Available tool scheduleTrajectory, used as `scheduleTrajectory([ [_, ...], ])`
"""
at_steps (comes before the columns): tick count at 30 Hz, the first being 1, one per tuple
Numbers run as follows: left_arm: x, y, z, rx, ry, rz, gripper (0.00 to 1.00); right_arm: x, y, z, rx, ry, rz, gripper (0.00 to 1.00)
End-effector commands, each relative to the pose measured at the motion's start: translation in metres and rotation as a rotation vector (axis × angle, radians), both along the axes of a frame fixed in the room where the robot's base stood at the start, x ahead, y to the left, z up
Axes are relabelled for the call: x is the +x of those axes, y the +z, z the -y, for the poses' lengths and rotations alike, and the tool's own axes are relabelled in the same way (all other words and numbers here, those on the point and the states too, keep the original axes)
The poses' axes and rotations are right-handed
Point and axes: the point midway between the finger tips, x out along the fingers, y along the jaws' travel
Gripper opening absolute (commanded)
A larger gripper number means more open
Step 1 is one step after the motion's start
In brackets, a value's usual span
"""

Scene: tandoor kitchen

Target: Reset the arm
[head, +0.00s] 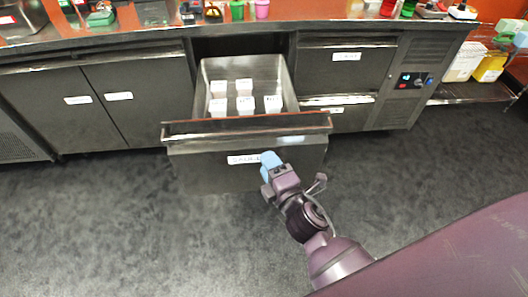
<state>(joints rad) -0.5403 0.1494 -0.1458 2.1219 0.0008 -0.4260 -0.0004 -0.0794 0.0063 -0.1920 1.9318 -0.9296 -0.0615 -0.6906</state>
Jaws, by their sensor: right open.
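My right gripper (270,163) has light blue fingers and is open. It is in front of the open drawer's front panel (215,172), close to the drawer's white label (244,159). Whether its fingers touch the panel I cannot tell. My purple right arm reaches up to it from the lower right. My left gripper is not in view.
The drawer is pulled out from the dark counter and holds several white containers (245,104). Closed cabinet doors (130,97) are on the left and closed drawers (345,75) on the right. A low shelf (468,92) at right holds tubs. The dark floor (100,220) is clear.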

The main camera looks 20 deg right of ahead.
Motion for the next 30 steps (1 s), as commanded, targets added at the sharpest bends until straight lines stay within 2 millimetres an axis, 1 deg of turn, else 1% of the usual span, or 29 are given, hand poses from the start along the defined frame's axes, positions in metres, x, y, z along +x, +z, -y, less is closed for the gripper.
scheduleTrajectory([
  [7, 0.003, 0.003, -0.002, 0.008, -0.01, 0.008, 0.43, 0.0, 0.0, 0.0, 0.005, 0.0, -0.001, 0.43],
  [11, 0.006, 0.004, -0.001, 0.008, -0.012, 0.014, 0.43, 0.0, -0.002, 0.002, 0.075, -0.012, -0.019, 0.43],
  [14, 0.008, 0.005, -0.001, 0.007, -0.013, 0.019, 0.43, 0.001, -0.004, 0.007, 0.27, -0.044, -0.066, 0.43],
  [17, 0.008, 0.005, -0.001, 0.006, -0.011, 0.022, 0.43, 0.0, -0.007, 0.015, 0.52, -0.086, -0.125, 0.43],
  [20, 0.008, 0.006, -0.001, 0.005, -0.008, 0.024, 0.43, -0.015, -0.013, 0.028, 0.763, -0.141, -0.202, 0.43],
  [23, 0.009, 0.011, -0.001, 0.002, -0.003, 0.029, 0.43, -0.038, -0.023, 0.044, 0.997, -0.211, -0.291, 0.43],
  [24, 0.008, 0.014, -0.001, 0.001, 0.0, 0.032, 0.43, -0.05, -0.027, 0.05, 1.086, -0.243, -0.327, 0.43],
  [26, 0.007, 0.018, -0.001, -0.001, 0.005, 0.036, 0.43, -0.072, -0.034, 0.06, 1.212, -0.297, -0.383, 0.43],
  [27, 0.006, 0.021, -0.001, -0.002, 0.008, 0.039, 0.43, -0.088, -0.039, 0.067, 1.287, -0.335, -0.421, 0.43],
  [29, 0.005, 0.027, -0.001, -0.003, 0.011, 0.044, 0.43, -0.113, -0.045, 0.076, 1.368, -0.386, -0.468, 0.43],
  [30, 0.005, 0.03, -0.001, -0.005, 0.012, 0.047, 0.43, -0.128, -0.048, 0.081, 1.402, -0.415, -0.493, 0.43],
])
